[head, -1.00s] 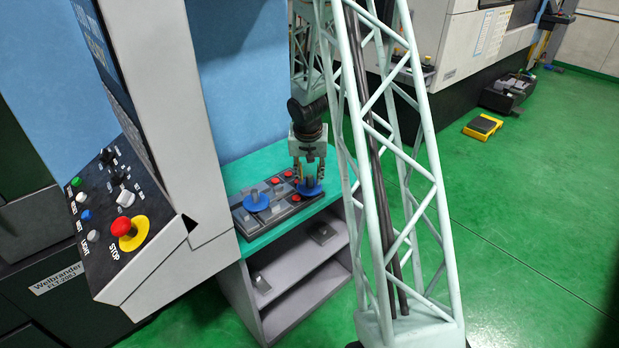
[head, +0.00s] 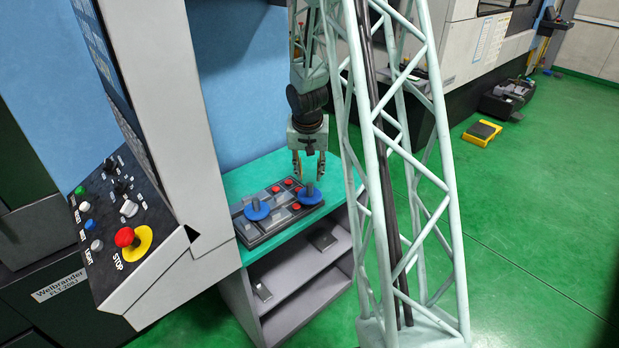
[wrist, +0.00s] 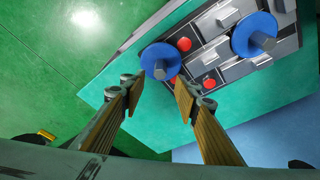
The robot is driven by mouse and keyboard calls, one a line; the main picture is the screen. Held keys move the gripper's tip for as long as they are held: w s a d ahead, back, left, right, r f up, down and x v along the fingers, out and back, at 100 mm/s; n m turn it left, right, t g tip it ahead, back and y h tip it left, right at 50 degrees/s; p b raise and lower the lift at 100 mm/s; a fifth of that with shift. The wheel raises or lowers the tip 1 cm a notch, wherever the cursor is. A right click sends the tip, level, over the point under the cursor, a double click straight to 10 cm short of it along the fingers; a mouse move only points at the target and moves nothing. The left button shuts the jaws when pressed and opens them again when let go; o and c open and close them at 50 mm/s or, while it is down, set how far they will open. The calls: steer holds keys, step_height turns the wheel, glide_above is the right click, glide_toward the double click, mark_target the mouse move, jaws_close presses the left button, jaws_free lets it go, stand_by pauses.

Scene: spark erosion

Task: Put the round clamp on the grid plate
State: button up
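Two blue discs with grey posts sit on a dark tray-like plate (head: 250,238) with grey blocks and red round pieces. I cannot tell which disc is the round clamp, or whether this plate is the grid plate. The right-hand blue disc (head: 309,198) is just below my gripper (head: 308,177). In the wrist view this disc (wrist: 160,55) lies beyond and between the fingertips, its post pointing toward me. My gripper (wrist: 160,90) is open and empty, with a clear gap between the fingers. The other blue disc (head: 257,211) also shows in the wrist view (wrist: 244,30).
The plate lies on a green shelf top (head: 232,184); grey shelves below hold small dark blocks (head: 323,239). A machine control panel (head: 120,220) with a red stop button stands close at left. Green floor (head: 540,220) is free at right.

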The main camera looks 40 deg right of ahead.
steer(key=shift+v, duration=2.3)
steer(key=shift+r, duration=0.1)
steer(key=s+a+r+n, duration=0.2)
steer(key=s+a+r, duration=0.4)
steer(key=a+r, duration=0.5)
steer(key=s+a+r+n, duration=0.2)
steer(key=s+a+r, duration=0.3)
steer(key=a+r, duration=0.6)
steer(key=s+a+r+n, duration=0.1)
steer(key=s+a+r, duration=0.2)
steer(key=s+a, duration=0.2)
steer(key=s+a+r+n+t+y, duration=0.1)
steer(key=s+a, duration=0.4)
steer(key=s, duration=0.7)
steer(key=s+a+r+n+y, duration=0.1)
steer(key=s+a+r+n, duration=0.2)
steer(key=s+a, duration=0.3)
steer(key=shift+s+r+t, duration=0.4)
steer(key=shift+s+r, duration=0.4)
steer(key=shift+s, duration=0.5)
